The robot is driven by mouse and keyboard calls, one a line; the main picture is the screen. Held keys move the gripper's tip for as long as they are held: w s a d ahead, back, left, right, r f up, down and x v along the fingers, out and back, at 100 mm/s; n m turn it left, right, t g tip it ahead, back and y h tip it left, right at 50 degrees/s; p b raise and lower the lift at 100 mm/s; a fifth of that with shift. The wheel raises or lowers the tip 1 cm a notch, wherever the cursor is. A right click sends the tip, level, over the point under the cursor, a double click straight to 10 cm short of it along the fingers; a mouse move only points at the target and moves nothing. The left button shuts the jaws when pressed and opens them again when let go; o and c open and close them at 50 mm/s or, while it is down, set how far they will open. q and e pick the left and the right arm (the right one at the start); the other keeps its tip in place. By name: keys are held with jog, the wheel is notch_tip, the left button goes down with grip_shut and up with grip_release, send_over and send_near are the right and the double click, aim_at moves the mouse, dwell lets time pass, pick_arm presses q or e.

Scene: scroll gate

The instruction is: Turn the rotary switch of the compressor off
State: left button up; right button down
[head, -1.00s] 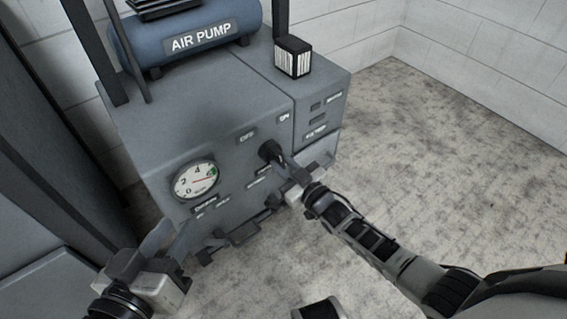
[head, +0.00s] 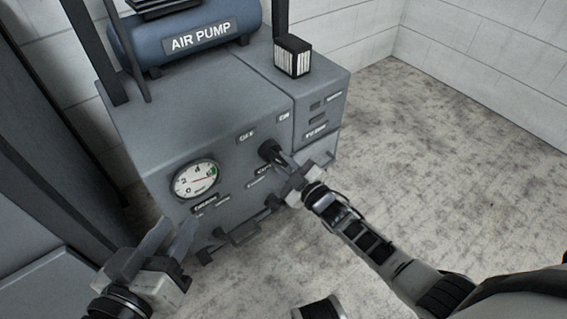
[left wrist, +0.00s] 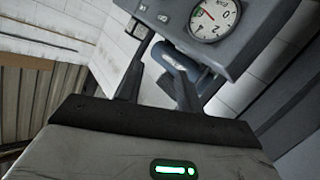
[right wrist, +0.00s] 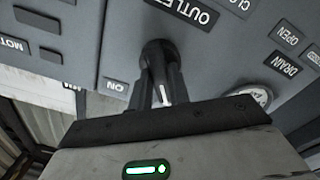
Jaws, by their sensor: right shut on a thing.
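The compressor is a grey cabinet (head: 190,120) with a blue tank marked AIR PUMP (head: 190,35). Its rotary switch is a black knob (head: 270,150) on the front panel, between an OFF label (head: 246,136) and an ON label (head: 284,118). My right gripper (head: 281,161) is shut on the knob; its fingers partly hide it. In the right wrist view the knob (right wrist: 155,50) is between the fingers, and a white mark shows on it. My left gripper (head: 174,232) is open and empty, left of and below the gauge, apart from the panel.
A round gauge (head: 195,180) sits left of the knob, its red needle pointing right. Pipes and valve parts (head: 240,232) stick out along the panel's lower edge. A small black-and-white box (head: 292,56) stands on top. Open concrete floor (head: 440,150) lies to the right.

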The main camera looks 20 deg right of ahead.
jog(key=c, duration=1.3)
grip_release()
pick_arm(q)
jog(key=f+y+p, duration=0.1)
jog(key=p, duration=0.1)
jog(key=a+g+p, duration=0.1)
jog(key=p, duration=0.1)
jog(key=shift+a+f+m+y, duration=0.2)
jog(key=shift+f+m+y, duration=0.2)
pick_arm(e)
jog(key=v, duration=1.6)
